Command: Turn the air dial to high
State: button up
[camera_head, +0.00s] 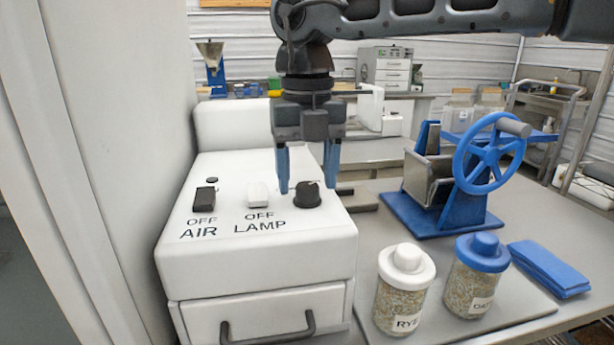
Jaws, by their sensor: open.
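The white control box (250,255) stands at the centre left with its controls on the sloped top. A round black dial (307,197) sits at the right of that top; no label for it can be read. My gripper (307,184) points down over the dial, open, with one blue finger on its left and the other at its right rear. I cannot tell whether the fingers touch it. A black switch (204,199) sits above the words OFF and AIR. A white switch (257,194) sits above OFF and LAMP.
A blue-framed device with a handwheel (488,160) stands on the table to the right. A white-lidded RYE jar (403,292), a blue-lidded jar (476,278) and a folded blue cloth (549,268) stand in front. A pale wall panel (110,150) rises close on the left.

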aim_at(307, 185)
notch_tip(307, 185, up, 7)
dwell(0.3)
